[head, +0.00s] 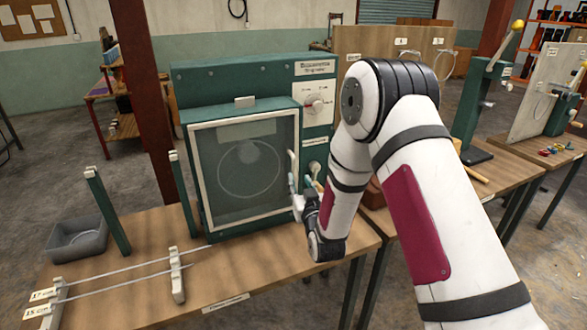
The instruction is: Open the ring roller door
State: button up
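The ring roller is a green machine (233,72) standing on the wooden workbench in the head view. Its door (208,165) has a pale frame around a dark see-through pane, and it looks shut. A pale ring (249,168) shows through the pane. A pale upright handle (292,163) is at the door's right edge. My gripper (302,190) is low at that right edge, with its fingers close to the handle. I cannot tell whether they touch it, and the fingers are too small to read as open or shut.
A dial panel (315,103) is right of the door. Green posts (107,212) and a rod rack (177,275) stand on the bench (250,270) to the left, near a grey bin (77,239). The bench in front of the door is mostly clear.

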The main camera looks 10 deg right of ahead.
aim_at(294, 169)
jog(key=w, duration=0.6)
jog(key=w+a, duration=0.1)
jog(key=w, duration=0.2)
grip_shut()
